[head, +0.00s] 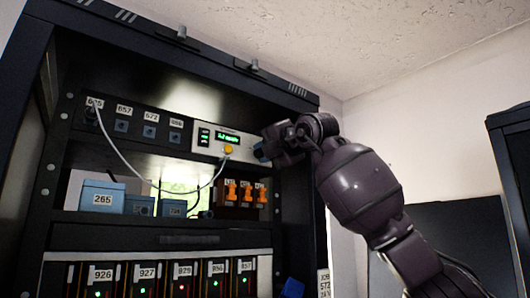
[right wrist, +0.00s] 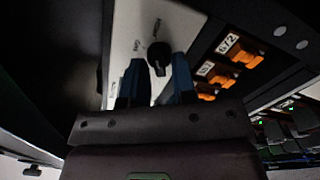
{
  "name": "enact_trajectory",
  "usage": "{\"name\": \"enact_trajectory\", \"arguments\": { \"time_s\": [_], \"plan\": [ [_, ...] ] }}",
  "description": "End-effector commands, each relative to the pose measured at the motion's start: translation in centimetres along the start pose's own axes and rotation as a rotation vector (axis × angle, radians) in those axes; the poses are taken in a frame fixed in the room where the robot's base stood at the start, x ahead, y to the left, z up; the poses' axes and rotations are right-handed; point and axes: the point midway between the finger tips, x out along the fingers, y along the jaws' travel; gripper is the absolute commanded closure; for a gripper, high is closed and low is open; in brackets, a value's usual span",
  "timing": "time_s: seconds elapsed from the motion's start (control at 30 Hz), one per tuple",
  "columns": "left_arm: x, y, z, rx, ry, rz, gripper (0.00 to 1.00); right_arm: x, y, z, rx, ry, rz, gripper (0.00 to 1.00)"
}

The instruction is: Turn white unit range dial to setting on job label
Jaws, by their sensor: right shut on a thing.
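The white unit (head: 205,150) sits in the upper part of the rack, with a green-lit display (head: 228,138) and a yellow button (head: 228,149). Its black range dial (right wrist: 158,58) shows in the right wrist view, between the two blue fingertips of my right gripper (right wrist: 158,72). The gripper is shut on the dial. In the head view my right gripper (head: 264,150) covers the unit's right end and hides the dial. Small markings surround the dial, too blurred to read surely. The job label (head: 324,283) is at the lower right; it seems to read "JOB", "572" and an unclear last line.
Orange switches (head: 246,193) sit just below the unit. A pale cable (head: 125,160) runs from a socket panel (head: 135,127) at upper left. Blue boxes (head: 102,198) stand on the shelf, above numbered modules (head: 147,283). A blue object (head: 292,288) is near the label.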

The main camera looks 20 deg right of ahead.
Motion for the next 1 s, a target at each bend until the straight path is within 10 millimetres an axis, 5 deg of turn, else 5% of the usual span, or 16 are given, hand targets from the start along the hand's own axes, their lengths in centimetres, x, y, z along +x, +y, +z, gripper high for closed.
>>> {"name": "enact_trajectory", "arguments": {
  "time_s": [0.53,0.57,0.6,1.0],
  "plan": [
    [-0.31,-0.04,0.5,-0.002,-0.009,-0.002,0.57,0.03,-0.04,-0.02,0.025,0.001,-0.001,0.98],
    [-0.31,-0.03,0.51,-0.002,-0.009,-0.002,0.57,0.03,-0.04,-0.02,0.024,0.0,-0.001,0.71],
    [-0.31,-0.03,0.5,-0.002,-0.009,-0.002,0.57,0.03,-0.04,-0.02,0.024,0.0,-0.001,0.65],
    [-0.11,0.0,0.48,-0.001,-0.007,-0.001,0.57,-0.57,-0.05,0.02,0.023,-0.001,0.0,0.64]
  ]
}}
